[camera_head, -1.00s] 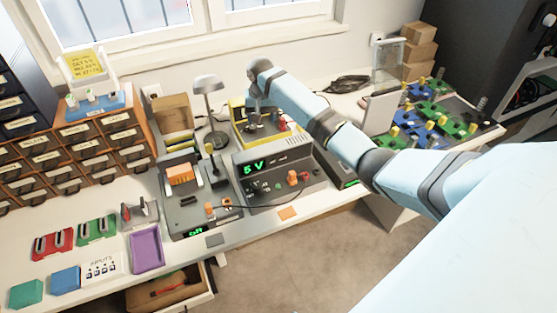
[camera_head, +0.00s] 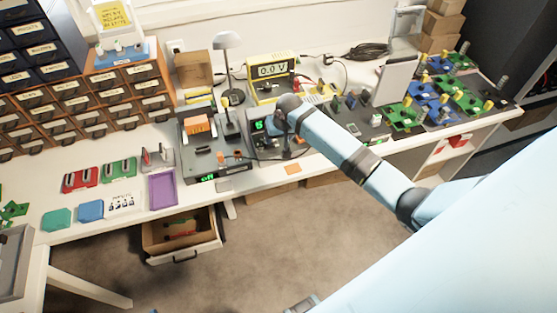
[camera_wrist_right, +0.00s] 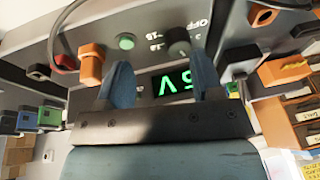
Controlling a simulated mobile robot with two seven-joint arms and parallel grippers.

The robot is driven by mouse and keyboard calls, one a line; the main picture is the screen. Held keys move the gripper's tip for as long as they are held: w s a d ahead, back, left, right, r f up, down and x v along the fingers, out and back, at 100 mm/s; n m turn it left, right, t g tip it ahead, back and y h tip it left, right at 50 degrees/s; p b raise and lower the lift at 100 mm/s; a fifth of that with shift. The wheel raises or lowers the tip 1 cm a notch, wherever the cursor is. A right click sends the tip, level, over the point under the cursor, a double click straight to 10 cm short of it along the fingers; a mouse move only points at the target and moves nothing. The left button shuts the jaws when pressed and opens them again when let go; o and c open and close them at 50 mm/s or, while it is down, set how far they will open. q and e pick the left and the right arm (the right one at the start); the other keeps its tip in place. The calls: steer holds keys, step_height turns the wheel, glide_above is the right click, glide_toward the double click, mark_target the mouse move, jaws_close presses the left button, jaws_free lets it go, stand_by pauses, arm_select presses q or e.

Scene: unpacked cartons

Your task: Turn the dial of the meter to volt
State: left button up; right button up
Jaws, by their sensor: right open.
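The yellow meter (camera_head: 284,62) stands at the back of the workbench, with its display lit and reading 0.0 V. My right gripper (camera_head: 286,150) is in front of the meter, at the grey power supply (camera_head: 259,143), and hides much of that unit. In the right wrist view my right gripper (camera_wrist_right: 163,70) has its two blue fingers apart with nothing between them. The power supply's green 5 V display (camera_wrist_right: 173,84) and dark knob (camera_wrist_right: 178,43) show beyond the fingers, upside down.
A grey soldering station (camera_head: 203,168) stands left of the power supply. A desk lamp (camera_head: 230,70) rises behind it. Green and blue boards (camera_head: 440,95) lie at the right. Below the bench edge, a drawer (camera_head: 180,240) stands open.

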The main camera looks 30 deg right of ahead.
steer(key=shift+n+t+y, duration=0.4)
steer(key=shift+n+t, duration=0.4)
steer(key=s+a+f, duration=0.1)
steer(key=s, duration=0.1)
steer(key=s+a+f, duration=0.1)
steer(key=s+a, duration=0.1)
steer(key=s+a+f+p, duration=0.1)
steer(key=s, duration=0.1)
steer(key=shift+s+a+f, duration=0.1)
steer(key=shift+s+a, duration=0.05)
